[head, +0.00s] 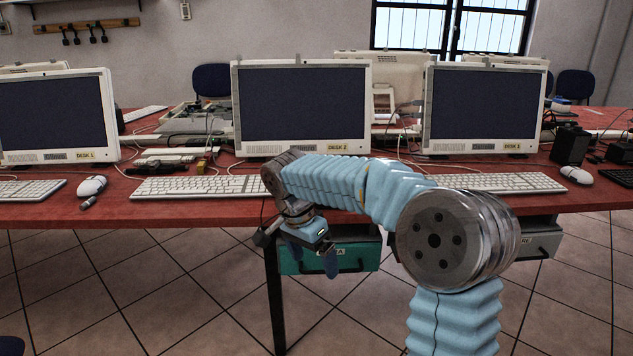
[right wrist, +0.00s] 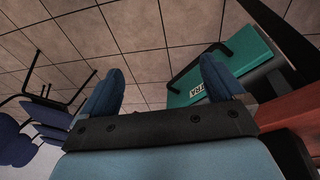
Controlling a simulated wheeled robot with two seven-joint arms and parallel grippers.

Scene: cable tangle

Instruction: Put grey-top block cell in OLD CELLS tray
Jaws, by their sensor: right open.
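I cannot make out a grey-top block cell or a tray marked OLD CELLS in either view. My right gripper (head: 313,257) hangs below the front edge of the table, in front of a green drawer (head: 358,257). My left gripper is not in view.
The red table (head: 215,211) holds monitors, including DESK 2 (head: 303,105), keyboards, mice and loose cables. A small dark object (head: 88,202) lies by the left mouse (head: 92,186). A black box (head: 569,146) stands at right. A grey drawer (head: 541,243) hangs under the table. Tiled floor in front is clear.

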